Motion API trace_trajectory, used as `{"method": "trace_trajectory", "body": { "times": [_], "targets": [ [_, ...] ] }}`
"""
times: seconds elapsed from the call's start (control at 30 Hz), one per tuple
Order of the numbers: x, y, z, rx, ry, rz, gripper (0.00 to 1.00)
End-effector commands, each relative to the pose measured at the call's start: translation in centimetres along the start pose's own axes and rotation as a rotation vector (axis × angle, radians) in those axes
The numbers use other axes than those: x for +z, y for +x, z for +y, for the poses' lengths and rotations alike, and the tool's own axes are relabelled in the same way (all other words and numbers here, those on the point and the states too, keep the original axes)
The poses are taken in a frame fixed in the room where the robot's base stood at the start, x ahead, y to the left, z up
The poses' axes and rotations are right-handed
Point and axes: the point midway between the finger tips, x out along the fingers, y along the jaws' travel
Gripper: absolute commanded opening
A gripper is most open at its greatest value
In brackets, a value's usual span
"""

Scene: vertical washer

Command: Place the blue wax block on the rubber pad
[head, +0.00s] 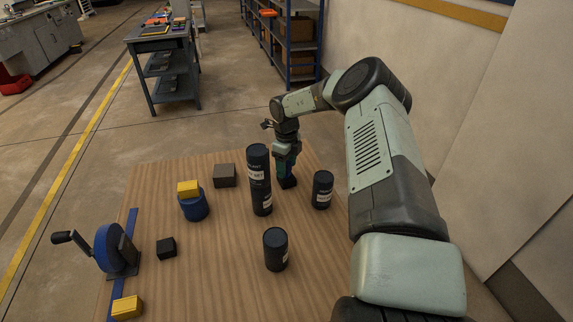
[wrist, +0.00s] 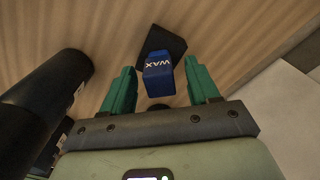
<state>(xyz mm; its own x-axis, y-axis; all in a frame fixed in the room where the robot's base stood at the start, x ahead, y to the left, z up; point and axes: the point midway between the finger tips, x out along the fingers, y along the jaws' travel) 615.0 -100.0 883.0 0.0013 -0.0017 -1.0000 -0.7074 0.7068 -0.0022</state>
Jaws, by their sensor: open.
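The blue wax block (wrist: 158,76), marked WAX, shows in the wrist view between the two green fingers of my gripper (wrist: 159,66). A visible gap lies on each side of it, so the gripper is open around it. The dark rubber pad (wrist: 176,43) shows just behind and partly under the block; I cannot tell how fully the block rests on it. In the head view my gripper (head: 287,163) points down at the far right of the wooden table, low over the dark pad (head: 288,184). The block is not clearly distinguishable there.
A tall black cylinder (head: 259,180) stands just left of my gripper. Shorter black cylinders stand to the right (head: 322,190) and nearer (head: 276,250). A yellow block sits on a blue cylinder (head: 194,206).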

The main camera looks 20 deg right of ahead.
Motion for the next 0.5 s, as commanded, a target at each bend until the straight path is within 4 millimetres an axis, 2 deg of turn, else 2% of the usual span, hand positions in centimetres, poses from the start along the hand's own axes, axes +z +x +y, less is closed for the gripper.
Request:
{"method": "trace_trajectory", "body": {
  "times": [0.17, 0.5],
  "targets": [
    [0.0, -1.5, -0.1, -0.002, 0.001, -0.002, 0.60],
    [0.0, -8.6, -0.1, -0.003, 0.001, -0.002, 0.60]
  ]
}}
